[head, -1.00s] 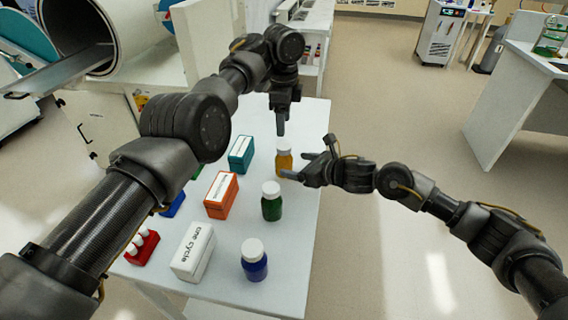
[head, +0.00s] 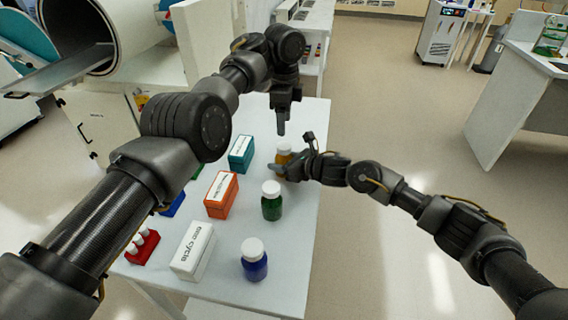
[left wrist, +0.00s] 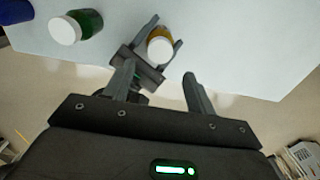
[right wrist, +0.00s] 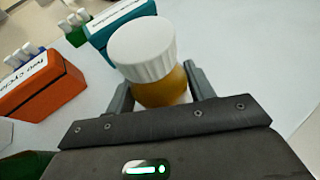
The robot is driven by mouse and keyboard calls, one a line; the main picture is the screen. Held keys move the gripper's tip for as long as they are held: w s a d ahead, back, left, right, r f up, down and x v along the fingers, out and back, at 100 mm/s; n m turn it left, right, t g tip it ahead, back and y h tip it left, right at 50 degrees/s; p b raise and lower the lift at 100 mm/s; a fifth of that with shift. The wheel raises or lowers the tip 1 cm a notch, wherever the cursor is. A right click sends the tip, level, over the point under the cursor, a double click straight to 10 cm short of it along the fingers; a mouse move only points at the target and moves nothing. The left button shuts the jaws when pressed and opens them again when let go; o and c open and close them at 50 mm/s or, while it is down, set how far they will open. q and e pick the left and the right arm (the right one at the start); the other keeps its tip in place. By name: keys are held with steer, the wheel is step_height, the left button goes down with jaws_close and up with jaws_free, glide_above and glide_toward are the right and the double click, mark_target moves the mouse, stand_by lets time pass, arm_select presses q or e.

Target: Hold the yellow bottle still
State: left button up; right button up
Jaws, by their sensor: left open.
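The yellow bottle (head: 283,155), amber with a white cap, stands upright near the table's right edge. It shows large in the right wrist view (right wrist: 160,88) and under its white cap in the left wrist view (left wrist: 160,45). My right gripper (head: 284,170) is low at the bottle, with one finger on each side of its body. Its jaws look about as wide as my left gripper's; contact with the bottle is not clear. My left gripper (head: 281,130) is open and empty, pointing down above and just behind the bottle.
A green bottle (head: 271,205) and a blue bottle (head: 254,264) stand nearer on the table (head: 300,225). Teal (head: 241,153), orange (head: 221,196) and white (head: 193,250) boxes stand left of them. A red rack (head: 142,248) holds tubes. Open floor lies to the right.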

mark_target(284, 145)
jaws_close()
arm_select(q)
steer(key=f, duration=0.2)
steer(key=shift+s+d+f, duration=0.2)
steer(key=shift+s+f, duration=0.05)
steer(key=shift+f, duration=0.15)
steer(key=shift+w+f, duration=0.15)
steer(key=shift+w, duration=0.1)
steer(key=shift+w+r+m, duration=0.15)
steer(key=shift+r+m, duration=0.1)
steer(key=shift+m, duration=0.95)
step_height(284, 145, up, 2)
steer(key=m, duration=0.3)
steer(key=shift+a+r+m, duration=0.1)
steer(key=shift+m, duration=0.3)
steer(key=shift+r+m, duration=0.2)
steer(key=shift+m, duration=0.3)
steer(key=shift+a+m, duration=0.1)
steer(key=shift+m, duration=0.8)
steer(key=shift+f, duration=4)
